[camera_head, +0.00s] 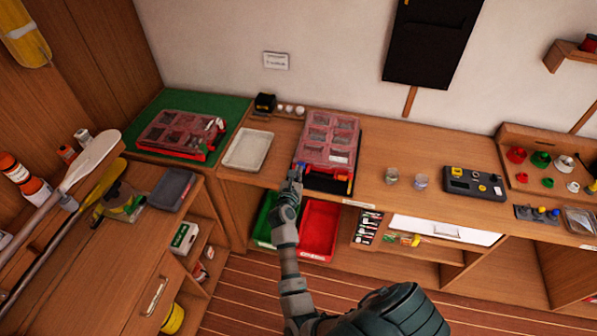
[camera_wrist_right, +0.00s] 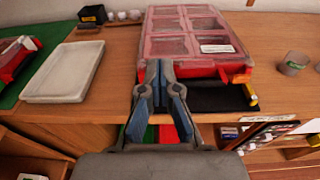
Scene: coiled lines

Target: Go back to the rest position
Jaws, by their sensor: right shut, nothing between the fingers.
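My right gripper (camera_head: 295,178) is shut and empty in the head view. It is at the front edge of the workbench, in front of a red organizer case (camera_head: 330,137) with a clear, divided lid. In the right wrist view the two blue-grey fingers of my right gripper (camera_wrist_right: 161,70) are together, just before the case's front left corner. I cannot tell whether they touch the case (camera_wrist_right: 190,33). My left gripper is not in view.
A second red case (camera_head: 180,134) lies on a green mat at the left, beside a pale tray (camera_head: 248,149). Small jars (camera_head: 391,176) and a black device (camera_head: 474,184) stand right of the middle. Green and red bins (camera_head: 319,228) sit below the bench. A paddle (camera_head: 92,158) lies at the left.

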